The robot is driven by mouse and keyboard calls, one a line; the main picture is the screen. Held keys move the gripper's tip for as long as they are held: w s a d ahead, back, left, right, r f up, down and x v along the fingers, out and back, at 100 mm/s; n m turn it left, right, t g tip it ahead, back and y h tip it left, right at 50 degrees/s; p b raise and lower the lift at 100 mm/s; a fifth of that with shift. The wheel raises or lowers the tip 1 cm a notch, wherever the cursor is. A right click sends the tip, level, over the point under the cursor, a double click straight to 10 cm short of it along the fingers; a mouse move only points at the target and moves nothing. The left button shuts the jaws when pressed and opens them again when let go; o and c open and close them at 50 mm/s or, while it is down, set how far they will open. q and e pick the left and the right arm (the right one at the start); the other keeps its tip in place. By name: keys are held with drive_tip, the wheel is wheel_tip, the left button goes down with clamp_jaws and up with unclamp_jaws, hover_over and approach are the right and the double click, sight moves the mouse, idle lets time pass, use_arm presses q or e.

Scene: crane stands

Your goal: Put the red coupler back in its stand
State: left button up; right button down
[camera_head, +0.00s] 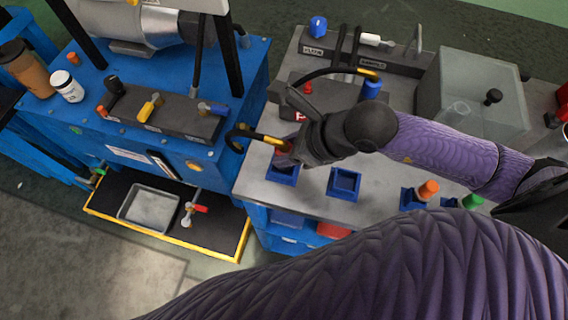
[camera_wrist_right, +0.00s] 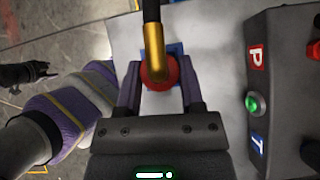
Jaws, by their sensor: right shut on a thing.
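The red coupler (camera_wrist_right: 158,72) is between the two fingers of my right gripper (camera_wrist_right: 160,92), which is shut on it. A black hose with a brass-coloured end runs from the coupler. In the head view my right gripper (camera_head: 291,152) hides much of the coupler (camera_head: 283,146). A blue square stand (camera_head: 282,176) is directly below the coupler on the grey bench; I cannot tell whether the coupler is seated in it. A dark shape that looks like my left gripper (camera_wrist_right: 28,73) is at the left edge of the wrist view, too small to read its jaws.
An empty blue stand (camera_head: 344,184) is right of the first. Stands with an orange (camera_head: 428,189) and a green coupler (camera_head: 472,201) are further right. A dark panel (camera_wrist_right: 283,85) marked P and T stands close behind. A clear box (camera_head: 474,95) is at the back right.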

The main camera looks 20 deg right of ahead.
drive_tip(key=shift+f+b, duration=0.65)
drive_tip(key=shift+f, duration=0.3)
drive_tip(key=c, duration=0.7)
unclamp_jaws()
drive_tip(key=shift+f, duration=0.1)
drive_tip(key=o, duration=0.6)
drive_tip(key=shift+c, duration=0.2)
drive_tip(key=p+v, duration=0.3)
drive_tip(key=v, duration=0.1)
drive_tip(key=shift+s+d+r+p, duration=0.25)
drive_tip(key=shift+r+p, duration=0.2)
drive_tip(key=shift+r, duration=0.05)
